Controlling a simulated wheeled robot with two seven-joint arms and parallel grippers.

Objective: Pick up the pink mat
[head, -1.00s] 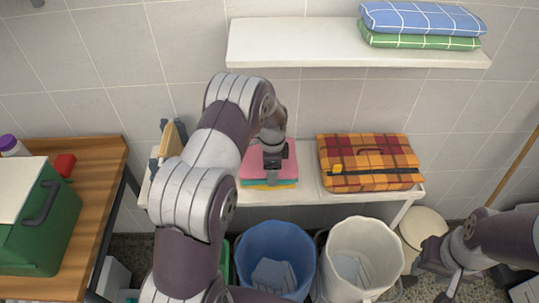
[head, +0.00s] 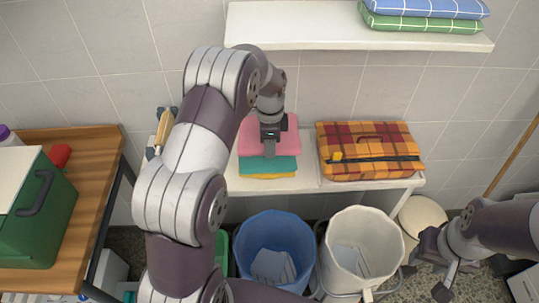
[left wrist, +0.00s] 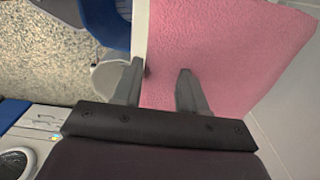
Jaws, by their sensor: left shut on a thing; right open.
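The pink mat (head: 291,137) is held by my left gripper (head: 269,150) and appears raised above a teal mat (head: 262,166) and a yellow mat (head: 268,176) on the white bench. In the left wrist view the pink mat (left wrist: 225,45) fills the area around and beyond the two fingers (left wrist: 161,75). My left gripper is shut on it; the exact grip is partly hidden. My right gripper (head: 428,276) is open and empty at the lower right, away from the mats.
A plaid case (head: 370,150) stands right of the mats on the bench (head: 310,178). A shelf (head: 300,27) with folded plaid cloths (head: 425,15) hangs above. Blue (head: 250,240) and white (head: 352,228) bins stand in front. A green box (head: 40,220) sits on the left table.

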